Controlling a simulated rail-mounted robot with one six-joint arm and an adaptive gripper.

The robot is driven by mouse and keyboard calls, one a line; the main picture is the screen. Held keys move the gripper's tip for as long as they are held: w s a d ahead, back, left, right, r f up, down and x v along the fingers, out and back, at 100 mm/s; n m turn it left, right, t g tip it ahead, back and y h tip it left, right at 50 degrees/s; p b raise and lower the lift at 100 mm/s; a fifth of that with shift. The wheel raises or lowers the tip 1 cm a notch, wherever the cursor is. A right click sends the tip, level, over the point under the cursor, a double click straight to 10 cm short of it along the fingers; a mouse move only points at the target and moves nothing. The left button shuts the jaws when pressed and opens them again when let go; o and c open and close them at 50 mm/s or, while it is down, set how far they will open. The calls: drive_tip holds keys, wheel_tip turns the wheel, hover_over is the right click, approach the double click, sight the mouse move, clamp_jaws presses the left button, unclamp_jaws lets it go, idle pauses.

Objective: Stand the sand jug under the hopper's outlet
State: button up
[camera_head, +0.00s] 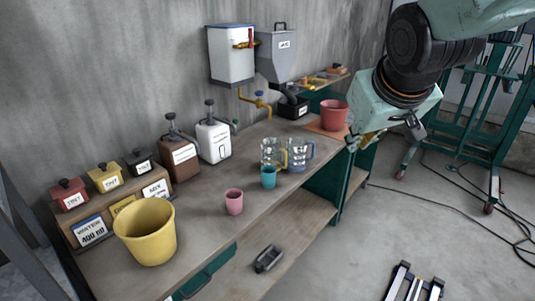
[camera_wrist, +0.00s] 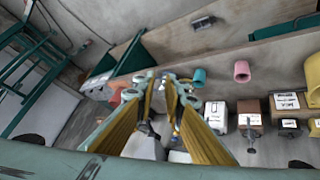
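The grey hopper (camera_head: 279,52) hangs on the wall at the back, with a black box (camera_head: 293,107) below it on the bench. Two clear jugs stand upright side by side mid-bench: one with a yellow handle (camera_head: 270,155), one with a blue handle (camera_head: 297,157). I cannot tell which is the sand jug; no label shows. My gripper (camera_head: 355,143) is beside the bench's right end, right of the jugs and apart from them. In the wrist view its yellow-padded fingers (camera_wrist: 165,82) are spread with nothing clearly held. The jugs are mostly hidden there.
A red pot (camera_head: 334,115) stands on an orange mat near my gripper. A white tank (camera_head: 231,54) with a yellow tap (camera_head: 260,101) adjoins the hopper. A teal cup (camera_head: 268,178), pink cup (camera_head: 234,202) and yellow bucket (camera_head: 147,234) stand along the bench (camera_head: 205,220).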

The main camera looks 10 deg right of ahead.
drive_tip(key=w+d+f+n+t+y, duration=0.1)
drive_tip(key=w+f, duration=0.3)
drive_tip(key=w, duration=0.5)
drive_tip(key=w+f+n+t+y+b, duration=0.1)
drive_tip(key=w+f+t, duration=0.15)
drive_tip(key=w, duration=0.55)
drive_tip(key=w+d+f+n+t+y, duration=0.1)
drive_tip(key=w+f, duration=0.4)
drive_tip(key=w, duration=0.4)
drive_tip(key=w+a+f+n+t+y+b, duration=0.1)
drive_tip(key=w+f+y, duration=0.2)
drive_tip(key=f, duration=0.6)
drive_tip(key=w+a+f+n+t+y, duration=0.1)
drive_tip(key=f+y, duration=0.4)
drive_tip(key=f, duration=0.5)
drive_tip(key=shift+w+a+f+t+b, duration=0.3)
drive_tip(key=shift+w+a+t+b, duration=0.2)
drive_tip(key=shift+w, duration=0.4)
drive_tip(key=shift+w, duration=0.1)
drive_tip(key=shift+x, duration=4.2)
drive_tip(key=shift+w+a+r, duration=0.1)
drive_tip(key=shift+r, duration=0.05)
